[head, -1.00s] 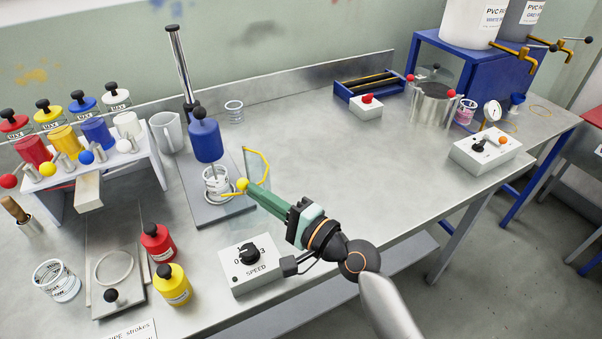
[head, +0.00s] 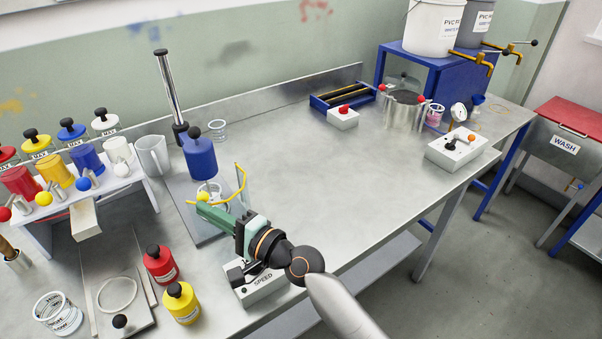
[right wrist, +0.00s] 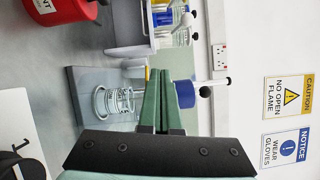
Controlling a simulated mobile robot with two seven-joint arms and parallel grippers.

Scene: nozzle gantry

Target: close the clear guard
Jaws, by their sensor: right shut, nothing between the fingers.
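The clear guard (head: 243,180) is a see-through panel with a yellow rim on the mixing stand, and its yellow ball knob (head: 203,197) shows in front of the cup. My right gripper (head: 203,210) is shut and empty, its green fingertips right by the knob; I cannot tell whether they touch. The stand's blue motor (head: 200,158) is above the cup (head: 210,187), which the knob and fingers partly hide. In the right wrist view the shut fingers (right wrist: 164,75) point toward the stand, beside the clear cup (right wrist: 112,102). My left gripper is not in view.
The speed box (head: 262,287) lies under my right wrist. Red (head: 160,266) and yellow (head: 182,304) bottles stand left of it. A grey jug (head: 152,156) stands behind left of the stand. The bench middle, right of the stand, is clear.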

